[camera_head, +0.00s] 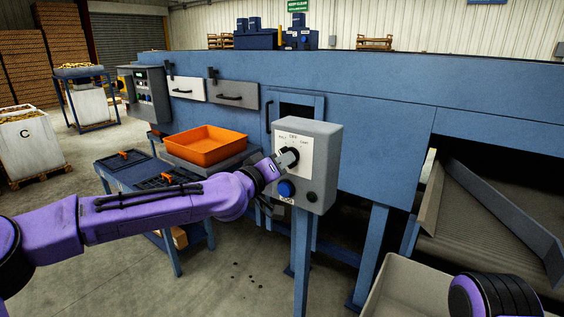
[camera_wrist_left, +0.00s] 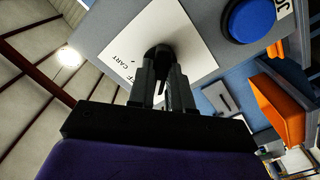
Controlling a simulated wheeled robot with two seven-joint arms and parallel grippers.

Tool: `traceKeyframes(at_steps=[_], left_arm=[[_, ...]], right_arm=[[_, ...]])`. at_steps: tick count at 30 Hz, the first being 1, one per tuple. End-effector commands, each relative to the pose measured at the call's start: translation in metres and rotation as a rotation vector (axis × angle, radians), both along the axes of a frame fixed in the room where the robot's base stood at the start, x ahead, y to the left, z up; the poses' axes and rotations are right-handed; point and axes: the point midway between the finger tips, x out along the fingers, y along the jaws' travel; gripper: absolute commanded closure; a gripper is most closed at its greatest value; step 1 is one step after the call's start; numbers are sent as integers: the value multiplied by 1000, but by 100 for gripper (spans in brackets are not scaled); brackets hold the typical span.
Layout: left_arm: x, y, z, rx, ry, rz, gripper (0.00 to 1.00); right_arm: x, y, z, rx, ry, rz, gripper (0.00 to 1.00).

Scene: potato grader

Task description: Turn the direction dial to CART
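The direction dial (camera_wrist_left: 158,53) is a black knob on a white label plate (camera_head: 292,143) on the front of a grey control box (camera_head: 322,150). My left gripper (camera_head: 290,158) is at the dial, with its two fingers (camera_wrist_left: 163,80) closed on either side of the knob in the left wrist view. The fingers hide part of the knob, so I cannot tell exactly where its pointer stands. The label words around it are small; one at the right of the plate looks like CART. My right gripper is out of view; only a purple part of my right arm shows at the lower right.
A blue button (camera_head: 286,188) and a small black knob (camera_head: 311,197) sit below the dial. An orange tray (camera_head: 205,146) stands left of the box. The blue grader body (camera_head: 385,140) is behind it. A beige bin (camera_head: 395,290) is at the lower right. Floor at lower left is clear.

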Motion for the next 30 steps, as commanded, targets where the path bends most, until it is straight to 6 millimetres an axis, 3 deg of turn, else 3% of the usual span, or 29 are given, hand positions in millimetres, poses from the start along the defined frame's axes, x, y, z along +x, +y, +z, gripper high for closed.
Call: traceKeyframes(at_steps=[14,30], left_arm=[[0,0,-1,47,-27,0,100],[0,1,-3,429,-245,2,100]], right_arm=[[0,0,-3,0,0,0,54],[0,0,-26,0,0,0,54]])
